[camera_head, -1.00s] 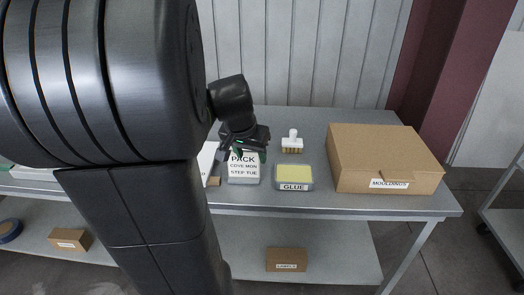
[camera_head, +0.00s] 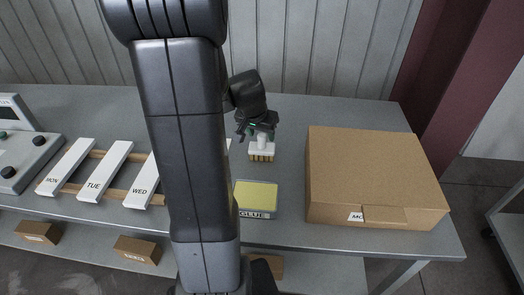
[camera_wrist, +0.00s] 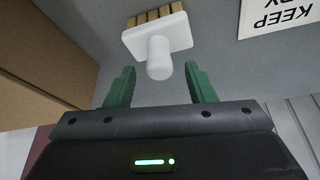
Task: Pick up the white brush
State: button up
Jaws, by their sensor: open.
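The white brush (camera_head: 262,149) stands on the grey table with its tan bristles down and its stubby handle up. In the wrist view the brush (camera_wrist: 157,38) is at the top centre, its round handle pointing toward my gripper. My gripper (camera_head: 260,130) is just above and behind the brush in the head view. Its green fingers (camera_wrist: 160,84) are open, one on either side of the handle's line in the wrist view. The handle's end lies near or between the fingertips, and I cannot tell whether anything touches.
A large cardboard box (camera_head: 370,175) stands right of the brush. A yellow-topped glue tray (camera_head: 255,197) lies in front of it. White boards marked with weekdays (camera_head: 104,172) lie at left on wooden strips. A sign card (camera_wrist: 278,17) shows at the wrist view's upper right.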

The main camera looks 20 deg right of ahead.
jog(key=shift+x, duration=1)
jog(key=shift+c, duration=0.4)
grip_shut()
notch_tip(320, 180, up, 10)
jog(key=shift+r, duration=0.1)
